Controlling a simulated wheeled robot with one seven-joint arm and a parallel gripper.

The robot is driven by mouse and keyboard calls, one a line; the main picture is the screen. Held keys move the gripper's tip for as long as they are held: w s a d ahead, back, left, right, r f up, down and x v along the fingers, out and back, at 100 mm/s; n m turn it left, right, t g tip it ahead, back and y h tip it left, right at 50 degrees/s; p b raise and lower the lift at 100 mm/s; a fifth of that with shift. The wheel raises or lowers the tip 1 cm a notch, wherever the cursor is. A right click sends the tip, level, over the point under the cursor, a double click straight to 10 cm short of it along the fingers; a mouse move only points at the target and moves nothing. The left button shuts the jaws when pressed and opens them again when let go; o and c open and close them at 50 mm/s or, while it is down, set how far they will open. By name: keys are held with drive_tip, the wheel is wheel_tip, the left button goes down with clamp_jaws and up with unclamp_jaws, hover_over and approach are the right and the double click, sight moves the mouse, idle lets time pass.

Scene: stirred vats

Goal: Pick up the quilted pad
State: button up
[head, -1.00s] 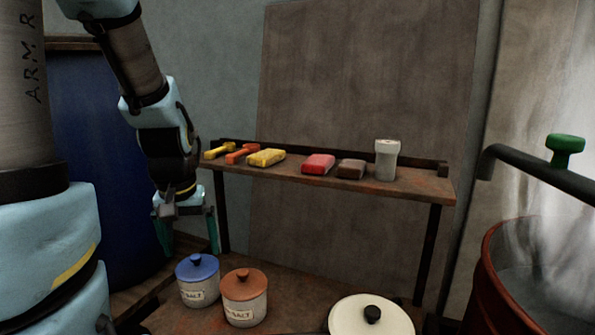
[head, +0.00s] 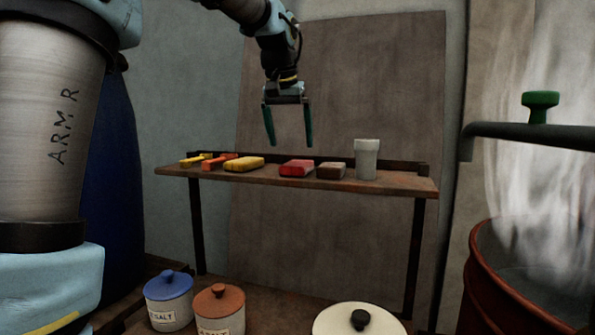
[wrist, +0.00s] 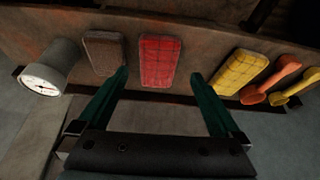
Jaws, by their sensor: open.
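A red pad (head: 297,168) with a stitched grid lies on the shelf; the grid shows in the wrist view (wrist: 160,58). A yellow pad (head: 244,164) with a similar grid lies to its left in the head view and to its right in the wrist view (wrist: 238,73). I cannot tell which of these two is the quilted pad. A plain brown block (head: 331,172) lies beside the red pad. My gripper (head: 289,143) is open and empty above the shelf, fingers pointing down. In the wrist view the red pad shows between its green fingers.
The wooden shelf (head: 402,185) also holds a grey cylinder (head: 367,160) with a dial face, and an orange tool (head: 217,161) and a yellow tool (head: 192,160). Lidded jars (head: 168,299) stand below. A steaming red vat (head: 500,290) is at right.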

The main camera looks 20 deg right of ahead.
sight(295, 164)
drive_tip(key=x, duration=0.2)
drive_tip(key=p+x, duration=0.1)
drive_tip(key=x, duration=0.4)
drive_tip(key=shift+w+d+f, duration=0.1)
drive_tip(key=shift+w+d, duration=0.1)
drive_tip(key=shift+d, duration=0.2)
drive_tip(key=c, duration=1.2)
wheel_tip(295, 164, up, 10)
drive_tip(key=shift+r, duration=0.1)
